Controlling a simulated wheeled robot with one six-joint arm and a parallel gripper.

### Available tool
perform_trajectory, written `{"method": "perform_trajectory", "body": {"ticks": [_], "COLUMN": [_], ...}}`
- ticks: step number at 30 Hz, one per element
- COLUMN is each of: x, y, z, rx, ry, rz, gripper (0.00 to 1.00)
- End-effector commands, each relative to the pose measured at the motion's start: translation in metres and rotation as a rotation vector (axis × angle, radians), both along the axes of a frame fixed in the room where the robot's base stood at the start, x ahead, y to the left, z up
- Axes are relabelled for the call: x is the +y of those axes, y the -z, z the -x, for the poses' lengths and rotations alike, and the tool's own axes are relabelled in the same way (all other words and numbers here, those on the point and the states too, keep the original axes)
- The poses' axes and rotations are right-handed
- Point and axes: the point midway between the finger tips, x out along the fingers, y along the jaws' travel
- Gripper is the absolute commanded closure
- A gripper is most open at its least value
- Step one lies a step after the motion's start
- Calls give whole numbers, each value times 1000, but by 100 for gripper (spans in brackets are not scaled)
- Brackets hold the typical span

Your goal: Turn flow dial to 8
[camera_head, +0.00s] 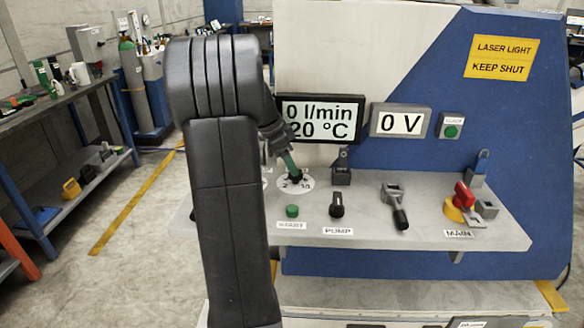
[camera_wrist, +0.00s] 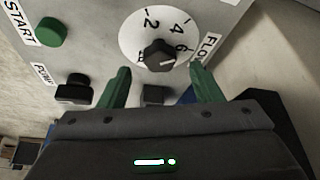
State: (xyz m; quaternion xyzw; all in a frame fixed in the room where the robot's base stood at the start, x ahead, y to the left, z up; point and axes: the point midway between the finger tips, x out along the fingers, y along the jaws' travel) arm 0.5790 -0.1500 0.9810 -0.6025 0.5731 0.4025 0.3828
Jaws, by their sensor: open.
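The flow dial (camera_wrist: 138,35) is a white disc with dark numbers around a black knob (camera_wrist: 158,54), next to a FLOW label. The numbers 2, 4 and 6 are readable; the rest are partly hidden. A pale line on the knob points to the right, but I cannot tell its exact number. My gripper (camera_wrist: 162,78) has green fingers spread apart, one to each side below the knob, with nothing held. In the head view my gripper (camera_head: 291,164) is above the dial (camera_head: 283,187), and my arm partly covers it.
A green START button (camera_head: 292,211) and a black PUMP knob (camera_head: 337,205) are near the dial. A lever (camera_head: 397,206) and a red MAIN switch (camera_head: 464,196) stand farther right. The display (camera_head: 320,118) behind reads 0 l/min, partly hidden by my arm.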

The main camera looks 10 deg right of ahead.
Motion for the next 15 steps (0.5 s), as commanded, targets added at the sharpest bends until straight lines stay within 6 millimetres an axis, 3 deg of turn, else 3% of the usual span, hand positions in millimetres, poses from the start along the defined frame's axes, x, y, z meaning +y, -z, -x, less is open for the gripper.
{"method": "perform_trajectory", "body": {"ticks": [9, 15], "x": [28, 38], "y": [-68, -92], "z": [1, 1], "rx": [-4, -1], "ry": [-1, 0], "rz": [-1, -1], "gripper": [41, 41]}}
